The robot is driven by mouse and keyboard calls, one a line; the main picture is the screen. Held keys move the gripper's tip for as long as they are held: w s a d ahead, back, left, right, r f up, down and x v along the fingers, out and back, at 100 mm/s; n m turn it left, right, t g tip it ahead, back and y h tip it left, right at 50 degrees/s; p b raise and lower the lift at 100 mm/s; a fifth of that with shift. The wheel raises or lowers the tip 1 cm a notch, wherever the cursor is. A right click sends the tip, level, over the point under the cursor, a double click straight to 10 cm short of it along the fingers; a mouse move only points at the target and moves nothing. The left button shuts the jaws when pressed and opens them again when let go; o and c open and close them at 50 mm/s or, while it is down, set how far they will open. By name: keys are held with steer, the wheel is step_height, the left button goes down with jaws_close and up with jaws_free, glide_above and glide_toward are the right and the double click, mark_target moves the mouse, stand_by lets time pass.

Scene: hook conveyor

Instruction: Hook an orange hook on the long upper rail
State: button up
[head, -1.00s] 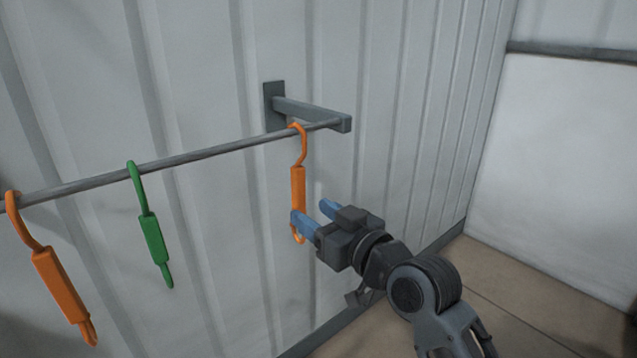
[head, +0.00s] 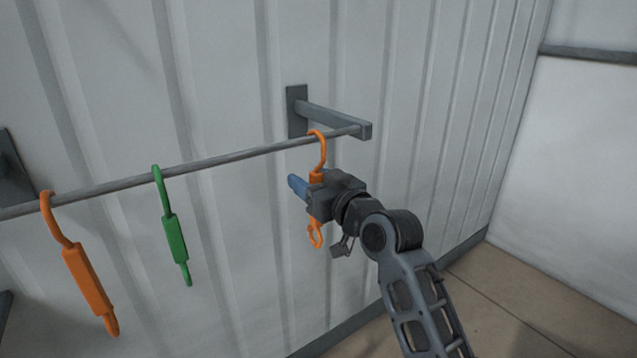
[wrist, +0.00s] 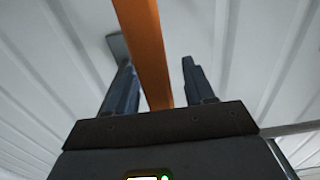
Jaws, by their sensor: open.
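In the wrist view the orange body (wrist: 150,50) stands between the two open fingers (wrist: 160,85), with a gap visible on each side. A second orange hook (head: 88,280) hangs farther left on the same rail.
A green hook (head: 174,238) hangs on the rail between the orange ones. A grey wall bracket (head: 335,117) carries the rail's right end, close above my gripper. Ribbed wall lies behind; floor is open at lower right.

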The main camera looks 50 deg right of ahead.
jaws_close()
stand_by(0.9)
stand_by(0.4)
